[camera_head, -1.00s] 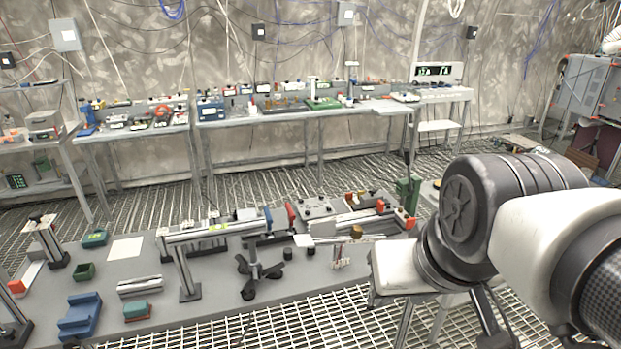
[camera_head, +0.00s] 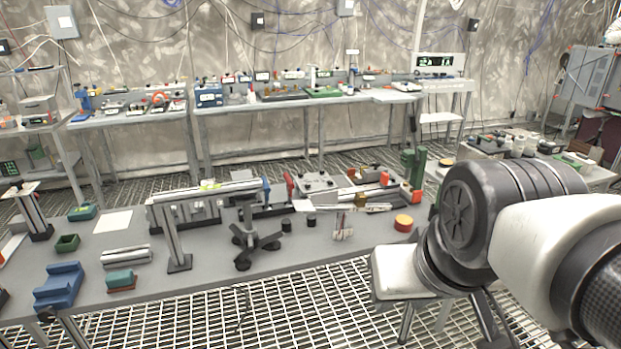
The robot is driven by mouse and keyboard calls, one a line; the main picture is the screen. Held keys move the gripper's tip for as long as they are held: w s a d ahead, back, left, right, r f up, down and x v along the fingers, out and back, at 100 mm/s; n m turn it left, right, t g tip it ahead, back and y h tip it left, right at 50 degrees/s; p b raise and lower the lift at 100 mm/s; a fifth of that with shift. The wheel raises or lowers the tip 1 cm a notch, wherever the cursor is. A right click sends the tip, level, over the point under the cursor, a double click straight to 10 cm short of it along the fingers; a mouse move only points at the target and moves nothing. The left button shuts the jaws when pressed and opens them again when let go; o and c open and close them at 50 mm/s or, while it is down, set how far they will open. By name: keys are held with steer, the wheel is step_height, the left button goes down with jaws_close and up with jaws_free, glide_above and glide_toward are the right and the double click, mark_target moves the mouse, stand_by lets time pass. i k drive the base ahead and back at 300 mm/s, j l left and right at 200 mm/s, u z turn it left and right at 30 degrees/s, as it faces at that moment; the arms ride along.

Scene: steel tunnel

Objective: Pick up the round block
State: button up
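A short round block (camera_head: 403,223), red with an orange top, stands on the near grey workbench (camera_head: 330,246), close to its right end. It stands clear of its neighbours, just left of and beyond my arm in the picture. Two small black cylinders (camera_head: 286,225) also stand on the bench further left. My arm fills the right side of the view, with its white and dark links large in front. I cannot make out my gripper's fingers in this view.
Left of the block are a thin upright holder (camera_head: 342,226) and a black-footed stand (camera_head: 251,243). Behind it are a grey fixture with red and orange parts (camera_head: 417,196) and a green press (camera_head: 411,165). Another low bench (camera_head: 598,178) is at right. Grating floor lies in front.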

mark_target(312, 219)
steer(key=i+l, duration=0.1)
steer(key=i, duration=0.5)
steer(key=i+l, duration=0.1)
steer(key=i, duration=0.55)
